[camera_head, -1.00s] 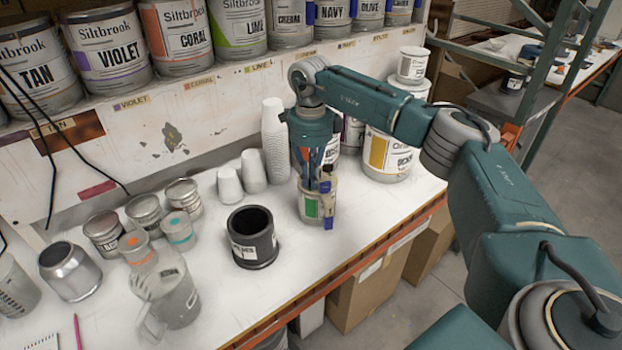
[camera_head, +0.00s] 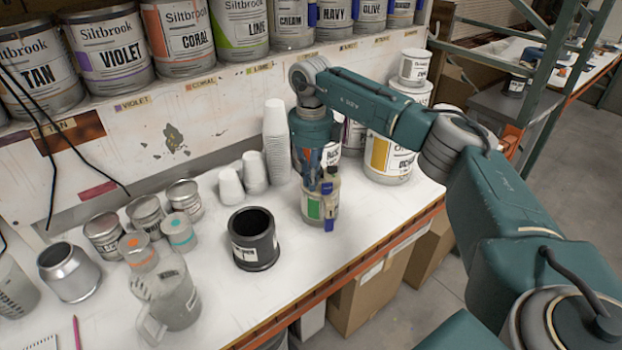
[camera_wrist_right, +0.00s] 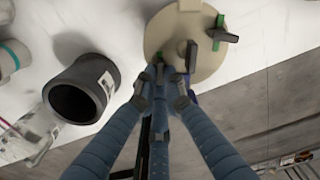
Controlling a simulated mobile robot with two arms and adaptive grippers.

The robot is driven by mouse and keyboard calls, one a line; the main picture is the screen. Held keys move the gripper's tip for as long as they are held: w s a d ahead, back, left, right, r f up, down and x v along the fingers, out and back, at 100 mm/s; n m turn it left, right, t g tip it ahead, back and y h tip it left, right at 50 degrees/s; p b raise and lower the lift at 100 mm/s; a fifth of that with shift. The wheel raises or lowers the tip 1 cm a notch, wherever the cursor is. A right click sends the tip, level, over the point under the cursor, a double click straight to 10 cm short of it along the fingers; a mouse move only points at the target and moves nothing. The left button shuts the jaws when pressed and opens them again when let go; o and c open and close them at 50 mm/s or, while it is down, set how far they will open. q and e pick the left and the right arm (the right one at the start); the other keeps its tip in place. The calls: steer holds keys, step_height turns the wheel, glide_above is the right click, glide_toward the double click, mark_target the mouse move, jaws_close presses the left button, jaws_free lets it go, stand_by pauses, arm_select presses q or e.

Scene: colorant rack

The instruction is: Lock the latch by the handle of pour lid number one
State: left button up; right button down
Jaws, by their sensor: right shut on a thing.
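A can with a green-marked label (camera_head: 314,207) stands on the white bench, under my right gripper. Its round beige pour lid (camera_wrist_right: 205,66) fills the upper middle of the right wrist view. A dark lever with a green piece (camera_wrist_right: 221,37) sits on the lid's right part, and a dark upright piece (camera_wrist_right: 191,56) stands nearer my fingers. My right gripper (camera_head: 327,180) points down at the lid and is shut on a part at its near edge; the fingers (camera_wrist_right: 166,82) hide which part. Blue bits show beside the fingers and can. My left gripper is out of view.
A black cup (camera_head: 254,250) stands left of the can, with stacked white cups (camera_head: 276,140) behind. A clear pitcher (camera_head: 172,300) and small tins (camera_head: 146,214) stand farther left. A large ochre-labelled can (camera_head: 390,157) is close on the right. The bench's front edge (camera_head: 385,250) lies nearby.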

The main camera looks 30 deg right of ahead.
stand_by(0.4)
steer(key=c, duration=1.7)
jaws_free()
steer(key=shift+c, duration=0.2)
steer(key=shift+r, duration=4.05)
